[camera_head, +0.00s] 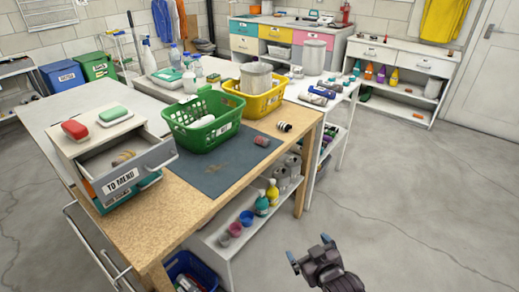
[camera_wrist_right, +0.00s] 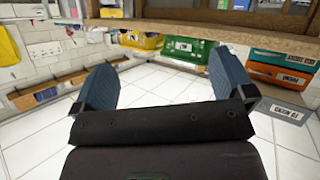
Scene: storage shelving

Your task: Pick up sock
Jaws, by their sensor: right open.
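No item is clearly recognisable as a sock; small rolled items are too small to tell. A reddish-grey roll (camera_head: 262,141) lies on the dark mat (camera_head: 215,172) on the wooden table. A dark-and-white roll (camera_head: 284,127) lies on the wood near the table's right edge. A tan item (camera_head: 123,157) lies in the open grey drawer (camera_head: 155,160). My right gripper (camera_head: 310,248) is open and empty, over the floor right of the table and apart from these items. Its two blue fingers stand wide apart in the right wrist view (camera_wrist_right: 160,92). My left gripper is not in view.
A green basket (camera_head: 203,135) and a yellow basket (camera_head: 262,103) stand on the table. Bottles and cups occupy the white shelf (camera_head: 232,235) below. A blue crate (camera_head: 190,262) sits near the table's front. The grey floor (camera_head: 420,200) at right is clear.

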